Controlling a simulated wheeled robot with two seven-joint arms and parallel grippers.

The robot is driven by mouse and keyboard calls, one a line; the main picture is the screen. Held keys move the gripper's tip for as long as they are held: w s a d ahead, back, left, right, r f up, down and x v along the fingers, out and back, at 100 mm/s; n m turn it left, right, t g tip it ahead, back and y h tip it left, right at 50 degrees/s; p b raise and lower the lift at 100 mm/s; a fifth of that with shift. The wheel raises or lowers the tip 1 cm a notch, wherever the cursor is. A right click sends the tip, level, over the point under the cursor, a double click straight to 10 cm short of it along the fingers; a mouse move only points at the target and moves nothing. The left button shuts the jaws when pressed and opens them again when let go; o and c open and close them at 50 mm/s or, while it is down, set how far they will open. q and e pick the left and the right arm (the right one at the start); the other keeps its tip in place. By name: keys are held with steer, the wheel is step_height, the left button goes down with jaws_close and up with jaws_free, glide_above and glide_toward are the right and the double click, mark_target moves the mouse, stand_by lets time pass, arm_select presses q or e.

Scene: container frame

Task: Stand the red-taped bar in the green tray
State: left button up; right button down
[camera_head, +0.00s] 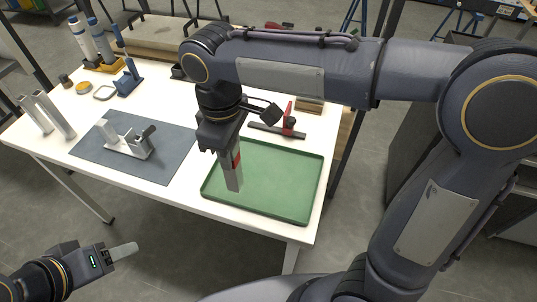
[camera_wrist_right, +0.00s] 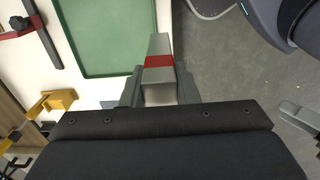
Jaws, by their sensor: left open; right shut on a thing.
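The grey bar with a red tape band (camera_head: 232,176) hangs roughly upright from my right gripper (camera_head: 222,146), over the left part of the green tray (camera_head: 285,185) in the head view. I cannot tell whether its lower end touches the tray floor. In the right wrist view the bar (camera_wrist_right: 159,46) sits between the two fingers of my right gripper (camera_wrist_right: 158,88), with the red band just beyond the fingertips. The green tray (camera_wrist_right: 108,36) shows to its left there. My left gripper (camera_head: 118,253) is open and empty, low at the left, off the table.
A grey mat (camera_head: 95,155) with a metal bracket (camera_head: 130,140) lies left of the tray. Two grey bars (camera_head: 48,115) stand at the left edge. A red clamp (camera_head: 289,119) lies behind the tray. Bottles in a yellow holder (camera_head: 104,65) stand at the back left. The tray's right part is clear.

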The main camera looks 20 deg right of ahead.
steer(key=w+d+f+p, duration=0.1)
steer(key=w+d+f, duration=0.8)
steer(key=f, duration=0.3)
steer(key=shift+f, duration=0.25)
steer(key=shift+d, duration=0.1)
steer(key=shift+f, duration=0.15)
steer(key=c, duration=1.1)
jaws_free()
steer(key=shift+s, duration=0.1)
